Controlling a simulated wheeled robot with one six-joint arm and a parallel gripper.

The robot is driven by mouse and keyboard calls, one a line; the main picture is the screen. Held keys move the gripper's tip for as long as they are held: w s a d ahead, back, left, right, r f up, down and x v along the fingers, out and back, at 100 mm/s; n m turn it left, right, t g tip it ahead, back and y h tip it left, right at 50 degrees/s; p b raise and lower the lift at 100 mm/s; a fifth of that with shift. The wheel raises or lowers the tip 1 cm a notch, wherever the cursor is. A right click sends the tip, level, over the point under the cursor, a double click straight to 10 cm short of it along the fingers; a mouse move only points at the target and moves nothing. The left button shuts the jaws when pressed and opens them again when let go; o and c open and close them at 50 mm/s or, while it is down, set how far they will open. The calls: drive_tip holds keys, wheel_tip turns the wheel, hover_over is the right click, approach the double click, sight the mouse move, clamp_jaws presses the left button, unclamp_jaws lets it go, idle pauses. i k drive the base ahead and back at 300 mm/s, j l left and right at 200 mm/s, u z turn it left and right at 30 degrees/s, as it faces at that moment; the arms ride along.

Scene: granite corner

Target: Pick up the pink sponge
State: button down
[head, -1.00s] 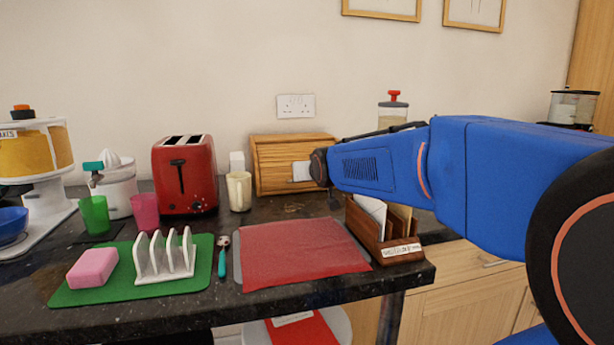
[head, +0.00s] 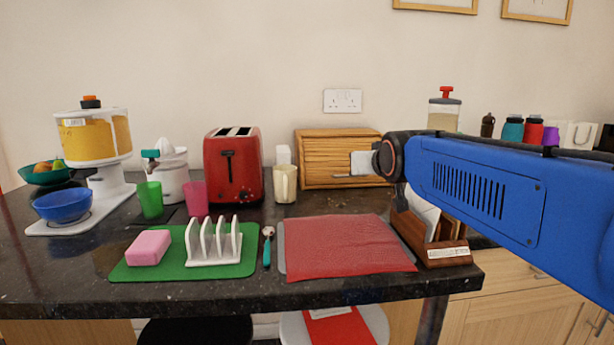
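The pink sponge (head: 149,247) lies on the left part of a green mat (head: 200,272), near the front edge of the dark worktop, left of a white toast rack (head: 214,243). It is uncovered and in full view. My blue arm reaches in from the right. Its end, with a pale piece at the tip in front of the wooden bread bin, is well to the right of the sponge and higher up. The fingers of my gripper cannot be made out.
A red cloth (head: 345,247) lies right of the mat, with a teal-handled utensil (head: 267,247) between. The red toaster (head: 233,165), green cup (head: 150,199) and pink cup (head: 195,198) stand behind. A wooden letter rack (head: 436,245) stands at the right.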

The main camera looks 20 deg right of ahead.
sight(148, 248)
drive_tip(key=k+j, duration=0.2)
drive_tip(key=k, duration=0.3)
drive_tip(key=k+j, duration=0.2)
drive_tip(key=k, duration=0.25)
